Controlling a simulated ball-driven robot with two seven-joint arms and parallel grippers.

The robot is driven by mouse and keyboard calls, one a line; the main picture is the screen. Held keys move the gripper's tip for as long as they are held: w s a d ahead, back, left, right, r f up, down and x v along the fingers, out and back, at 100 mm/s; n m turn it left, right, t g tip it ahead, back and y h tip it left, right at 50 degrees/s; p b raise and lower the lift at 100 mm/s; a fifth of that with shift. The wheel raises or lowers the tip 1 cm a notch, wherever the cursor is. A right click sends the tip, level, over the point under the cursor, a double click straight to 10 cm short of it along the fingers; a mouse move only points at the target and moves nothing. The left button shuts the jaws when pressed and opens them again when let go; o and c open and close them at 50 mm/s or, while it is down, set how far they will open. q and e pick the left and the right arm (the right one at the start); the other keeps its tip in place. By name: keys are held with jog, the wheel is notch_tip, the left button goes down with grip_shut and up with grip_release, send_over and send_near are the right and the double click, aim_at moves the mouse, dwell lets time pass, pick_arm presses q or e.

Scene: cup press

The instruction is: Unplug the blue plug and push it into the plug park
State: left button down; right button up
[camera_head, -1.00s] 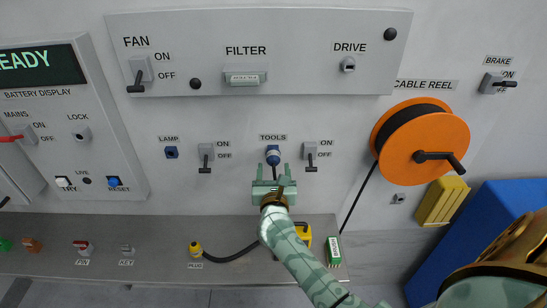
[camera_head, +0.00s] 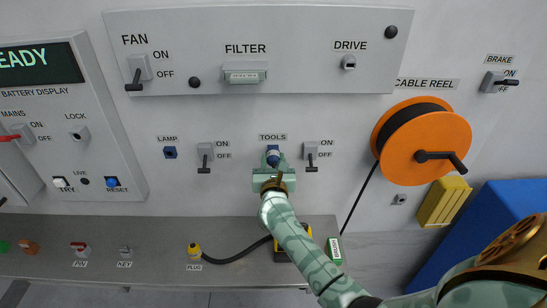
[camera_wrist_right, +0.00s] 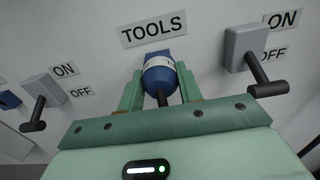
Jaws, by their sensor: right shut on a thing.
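The blue plug (camera_head: 272,157) sits at the socket under the TOOLS label on the wall. It also shows in the right wrist view (camera_wrist_right: 160,77), with a pale band and a dark cable or stem below it. My right gripper (camera_head: 273,168) is at the plug, with its green fingers (camera_wrist_right: 158,92) on both sides of it, shut on it. The plug is up against the wall fitting. No label reading plug park is legible; a small grey socket-like fitting (camera_head: 399,199) is below the cable reel. My left gripper is not in view.
Switches flank the plug on the left (camera_head: 205,156) and right (camera_head: 311,155). An orange cable reel (camera_head: 394,170) is to the right. On the shelf below are a yellow plug (camera_head: 194,251) with a black cable and a green box (camera_head: 334,250).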

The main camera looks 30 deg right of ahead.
aim_at(273, 163)
jog(key=shift+s+a, duration=0.35)
jog(key=shift+s, duration=0.25)
dwell(0.3)
jog(key=shift+p+v, duration=0.45)
jog(key=shift+v, duration=0.8)
